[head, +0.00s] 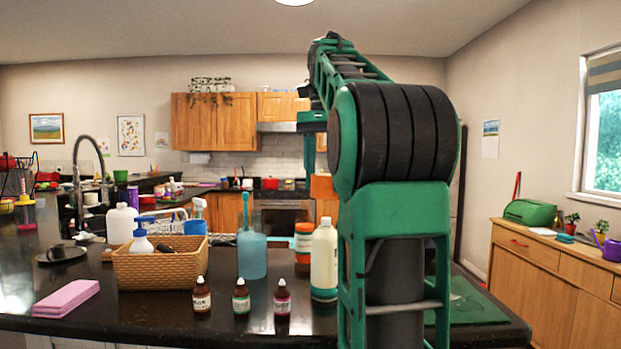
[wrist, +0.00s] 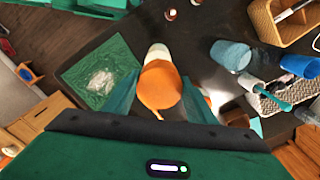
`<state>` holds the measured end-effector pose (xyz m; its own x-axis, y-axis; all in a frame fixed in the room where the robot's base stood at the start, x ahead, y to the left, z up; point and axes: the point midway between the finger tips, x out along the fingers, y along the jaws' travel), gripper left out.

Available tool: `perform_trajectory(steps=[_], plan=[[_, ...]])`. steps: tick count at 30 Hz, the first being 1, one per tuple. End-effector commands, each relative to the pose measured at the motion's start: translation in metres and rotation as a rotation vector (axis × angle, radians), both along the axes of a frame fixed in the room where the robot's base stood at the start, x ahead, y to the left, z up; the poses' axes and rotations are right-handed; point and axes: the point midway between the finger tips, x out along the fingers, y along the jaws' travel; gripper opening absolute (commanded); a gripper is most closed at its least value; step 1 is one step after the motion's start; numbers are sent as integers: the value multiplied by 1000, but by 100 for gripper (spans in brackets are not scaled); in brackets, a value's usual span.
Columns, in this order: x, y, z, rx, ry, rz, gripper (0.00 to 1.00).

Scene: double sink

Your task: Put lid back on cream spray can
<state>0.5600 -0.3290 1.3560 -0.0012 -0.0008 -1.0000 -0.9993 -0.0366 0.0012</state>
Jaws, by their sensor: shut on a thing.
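My gripper (wrist: 160,82) points down with its two green fingers on either side of an orange lid (wrist: 159,88), and it is shut on that lid. In the head view the lid (head: 323,186) shows as an orange patch just left of my arm, above the counter. The cream-white can (head: 324,262) stands upright on the dark counter. In the wrist view the can (wrist: 158,52) lies below and just beyond the lid, which hides part of it. The lid appears raised and apart from the can.
An orange-and-white container (head: 303,243) stands close behind the can. A blue bottle (head: 252,252), several small dropper bottles (head: 241,297) and a wicker basket (head: 160,266) stand to the left. A green mat (wrist: 102,68) lies beside the can, with free counter around it.

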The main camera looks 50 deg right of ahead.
Motion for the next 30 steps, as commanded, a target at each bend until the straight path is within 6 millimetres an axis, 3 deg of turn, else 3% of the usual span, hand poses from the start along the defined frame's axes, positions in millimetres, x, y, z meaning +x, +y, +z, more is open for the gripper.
perform_trajectory(steps=[21, 30], plan=[[-5, -7, -53, 1, 1, -13, 30], [-5, -7, -62, 1, 0, -13, 30]])
